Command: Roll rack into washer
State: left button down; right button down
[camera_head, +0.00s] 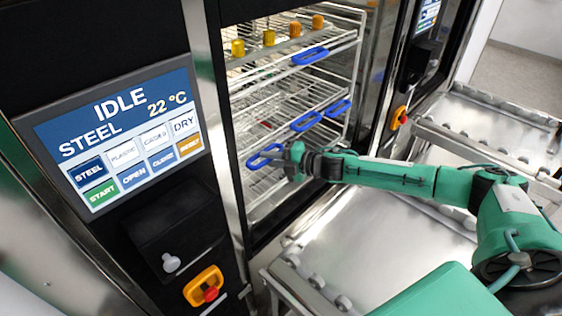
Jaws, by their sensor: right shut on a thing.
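The rack (291,91) is a tall frame of white wire shelves standing in the washer opening (221,125). It carries several blue loop handles on its front side. My right gripper (288,156) reaches in from the right and is shut on the lower left blue handle (258,158). Its fingers hide part of that handle. The rack's lower part is partly hidden by my right arm. How deep the rack sits in the washer is not clear. My left gripper is not in view.
A touch screen (118,128) left of the opening reads IDLE and STEEL. Below it is a red and yellow emergency button (207,290). A steel roller conveyor (375,245) lies before the washer. Another conveyor (490,125) is at right. Yellow and orange items (268,38) sit on the top shelf.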

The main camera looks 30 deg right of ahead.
jog(key=w, duration=0.2)
jog(key=w+a, duration=0.1)
jog(key=w, duration=0.1)
jog(key=shift+a, duration=0.2)
jog(key=shift+w+r, duration=0.15)
jog(key=shift+w, duration=0.1)
jog(key=c, duration=1.4)
grip_release()
jog(key=shift+w+a, duration=0.1)
jog(key=shift+a, duration=0.05)
